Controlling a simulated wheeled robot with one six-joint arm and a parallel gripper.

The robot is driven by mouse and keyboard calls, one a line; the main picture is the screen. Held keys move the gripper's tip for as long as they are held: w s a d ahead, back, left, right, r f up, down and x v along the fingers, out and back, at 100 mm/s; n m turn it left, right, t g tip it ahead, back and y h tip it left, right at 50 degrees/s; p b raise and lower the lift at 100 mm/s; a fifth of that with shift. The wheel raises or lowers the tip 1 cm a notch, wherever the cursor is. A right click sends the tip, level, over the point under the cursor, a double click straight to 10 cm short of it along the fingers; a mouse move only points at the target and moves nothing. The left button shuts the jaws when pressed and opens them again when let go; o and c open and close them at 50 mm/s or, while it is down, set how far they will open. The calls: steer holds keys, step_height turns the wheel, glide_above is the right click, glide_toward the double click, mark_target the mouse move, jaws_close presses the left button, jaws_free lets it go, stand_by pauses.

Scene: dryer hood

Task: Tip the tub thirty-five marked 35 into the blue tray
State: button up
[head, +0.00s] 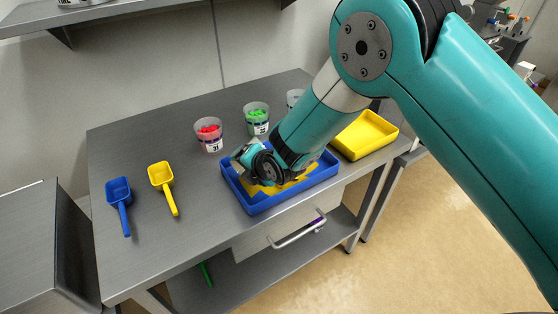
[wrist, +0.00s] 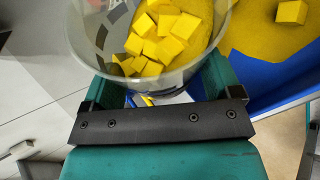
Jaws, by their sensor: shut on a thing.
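My gripper (head: 262,166) is low over the blue tray (head: 292,193), shut on a clear tub (wrist: 88,38). In the wrist view the tub holds several yellow cubes (wrist: 160,38) and is between my fingers. Its number cannot be read; in the head view my gripper mostly hides the tub. It looks tilted over the tray. Yellow material lies on the tray's floor, and one yellow cube (wrist: 291,12) lies there beside the tub in the wrist view. The tray's blue wall (wrist: 252,72) shows there too.
Behind the tray stand a tub with red contents (head: 209,134), a tub with green contents (head: 256,119) and a partly hidden tub (head: 294,98). A yellow tray (head: 364,134) is at right. A blue scoop (head: 120,200) and a yellow scoop (head: 163,183) lie at left.

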steer(key=shift+w+d+r+m+g+y+p, duration=0.2)
steer(key=shift+r+m+g+y+p, duration=0.15)
steer(key=shift+r+y+p, duration=0.3)
stand_by(0.8)
steer(key=shift+w+d+r+m+g+y+b, duration=0.25)
steer(key=shift+w+d+r+m+y+b, duration=0.2)
steer(key=shift+d+b, duration=0.4)
stand_by(0.5)
steer(key=shift+w+d+r+m+g+y+b, duration=0.15)
steer(key=shift+r+m+y+b, duration=0.2)
steer(key=shift+b, duration=0.55)
steer(key=shift+w+d+r+m+g+y+b, duration=0.15)
steer(key=shift+r+m+y+b, duration=0.25)
steer(key=shift+b, duration=0.5)
steer(key=shift+w+d+r+m+g+y+b, duration=0.45)
steer(key=shift+y+b, duration=0.4)
steer(key=shift+b, duration=1.2)
